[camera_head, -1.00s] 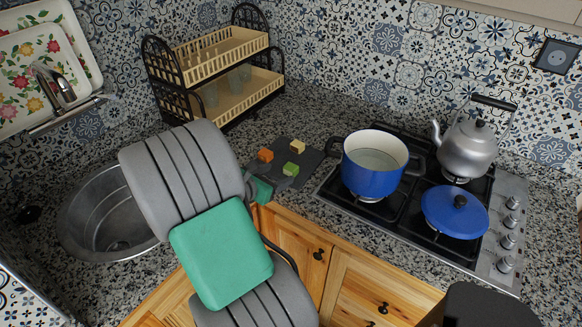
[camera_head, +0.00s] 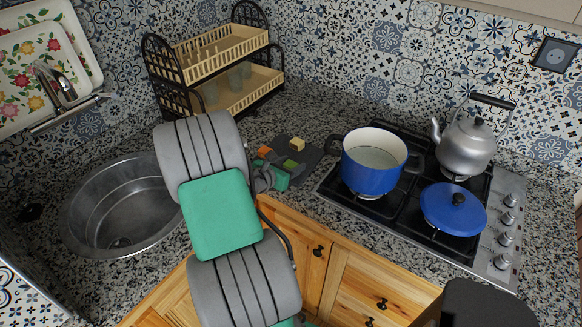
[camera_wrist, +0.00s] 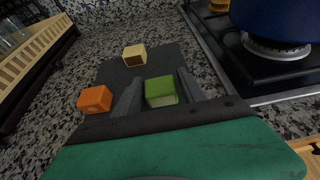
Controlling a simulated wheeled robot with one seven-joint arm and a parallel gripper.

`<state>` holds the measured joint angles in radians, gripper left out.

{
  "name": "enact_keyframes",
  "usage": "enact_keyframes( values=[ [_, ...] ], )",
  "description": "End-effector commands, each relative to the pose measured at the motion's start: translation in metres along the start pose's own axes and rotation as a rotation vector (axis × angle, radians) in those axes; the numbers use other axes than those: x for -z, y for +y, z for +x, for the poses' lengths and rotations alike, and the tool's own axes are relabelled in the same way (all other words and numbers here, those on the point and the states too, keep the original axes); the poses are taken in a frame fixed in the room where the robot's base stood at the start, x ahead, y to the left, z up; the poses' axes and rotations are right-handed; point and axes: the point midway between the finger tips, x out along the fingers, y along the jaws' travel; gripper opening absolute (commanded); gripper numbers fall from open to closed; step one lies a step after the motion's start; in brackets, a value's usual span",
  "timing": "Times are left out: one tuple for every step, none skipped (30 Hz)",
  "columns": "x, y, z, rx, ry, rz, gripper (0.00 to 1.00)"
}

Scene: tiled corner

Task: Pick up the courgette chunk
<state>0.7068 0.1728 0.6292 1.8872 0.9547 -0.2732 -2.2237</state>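The courgette chunk, a green block with a pale face (camera_wrist: 160,92), lies on a dark slate board (camera_wrist: 110,72). In the head view the chunk (camera_head: 290,164) shows just beyond my gripper (camera_head: 277,170), partly covered. My gripper is open. In the wrist view its two grey fingers (camera_wrist: 158,92) flank the chunk, one on each side, with a visible gap on the left. Whether the right finger touches the chunk I cannot tell.
An orange chunk (camera_wrist: 95,99) lies left of my left finger, and a pale yellow chunk (camera_wrist: 134,55) lies farther back. A blue pot (camera_head: 372,165) on the hob stands right of the board. A dish rack (camera_head: 222,75) stands behind left; the sink (camera_head: 110,215) is left.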

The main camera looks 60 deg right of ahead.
Motion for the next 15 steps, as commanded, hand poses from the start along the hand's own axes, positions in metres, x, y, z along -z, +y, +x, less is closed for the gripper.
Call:
enact_keyframes(
  values=[
    [0.0, 0.0001, -0.0001, 0.0, 0.0, 0.0, 0.43],
    [0.0, 0.0001, -0.0001, 0.0, 0.0, 0.0, 0.41],
    [0.0, 0.0, -0.0001, 0.0, 0.0, 0.0, 0.37],
    [-0.0001, 0.0001, -0.0002, 0.0, 0.0, 0.0, 0.35],
    [0.0, 0.0, -0.0002, 0.0, 0.0, 0.0, 0.33],
    [0.0, 0.0, -0.0002, 0.0, 0.0, 0.0, 0.29],
    [0.0, 0.0, -0.0002, 0.0, 0.0, 0.0, 0.27],
    [0.0, 0.0, -0.0002, 0.0, 0.0, 0.0, 0.24],
    [0.0, 0.0, -0.0002, 0.0, 0.0, 0.0, 0.21],
    [0.0, 0.0, -0.0002, 0.0, 0.0, 0.0, 0.19],
    [0.0, 0.0, -0.0002, 0.0, 0.0, 0.0, 0.16],
    [0.0, 0.0, -0.0002, 0.0, 0.0, 0.0, 0.13],
    [0.0, 0.0, -0.0002, 0.0, 0.0, 0.0, 0.1],
    [0.0, 0.0, -0.0002, 0.0, 0.0, 0.0, 0.08],
    [0.0, -0.0001, -0.0002, 0.0, 0.0, 0.0, 0.05]
  ],
)
